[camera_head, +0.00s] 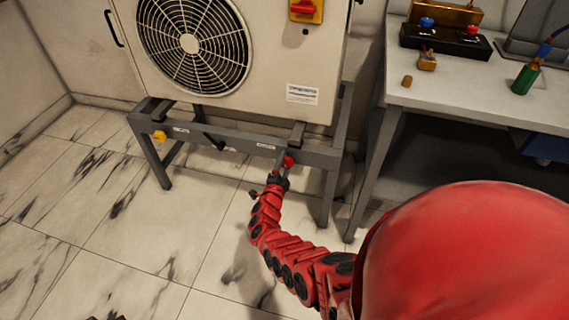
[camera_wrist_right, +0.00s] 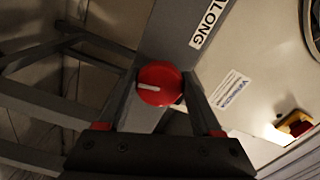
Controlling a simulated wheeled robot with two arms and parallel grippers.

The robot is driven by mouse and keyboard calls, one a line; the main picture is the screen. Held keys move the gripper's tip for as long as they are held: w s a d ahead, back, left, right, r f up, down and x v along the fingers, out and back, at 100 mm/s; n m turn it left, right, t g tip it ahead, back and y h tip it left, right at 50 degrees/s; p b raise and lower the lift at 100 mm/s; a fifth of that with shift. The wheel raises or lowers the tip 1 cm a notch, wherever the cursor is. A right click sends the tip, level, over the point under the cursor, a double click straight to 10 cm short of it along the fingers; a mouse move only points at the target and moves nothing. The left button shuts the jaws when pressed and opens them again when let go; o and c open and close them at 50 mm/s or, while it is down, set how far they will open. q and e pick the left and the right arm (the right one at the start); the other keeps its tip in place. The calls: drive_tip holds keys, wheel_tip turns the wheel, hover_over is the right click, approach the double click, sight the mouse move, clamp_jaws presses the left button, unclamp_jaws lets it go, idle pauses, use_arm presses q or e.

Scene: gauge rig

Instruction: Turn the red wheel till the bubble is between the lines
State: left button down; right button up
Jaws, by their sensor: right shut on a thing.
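The red wheel (camera_head: 288,161) is a small round knob on the front rail of the grey frame under the fan unit. In the right wrist view the red wheel (camera_wrist_right: 158,84) faces me, with a white mark pointing left. My right gripper (camera_head: 281,176) is at the wheel, its fingers shut on it from either side; the fingers also show in the wrist view (camera_wrist_right: 165,100). The bubble and its lines cannot be made out in either view. My left gripper is not clearly in view.
A yellow knob (camera_head: 159,136) and a black knob (camera_head: 219,144) sit further left on the frame (camera_head: 240,139). A workbench (camera_head: 455,98) with tools stands at the right. The tiled floor in front is clear.

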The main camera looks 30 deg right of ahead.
drive_tip(key=o, duration=1.4)
drive_tip(key=shift+s+a, duration=0.15)
drive_tip(key=shift+a, duration=0.1)
drive_tip(key=p+v, duration=0.3)
drive_tip(key=v, duration=1.4)
drive_tip(key=shift+p, duration=0.4)
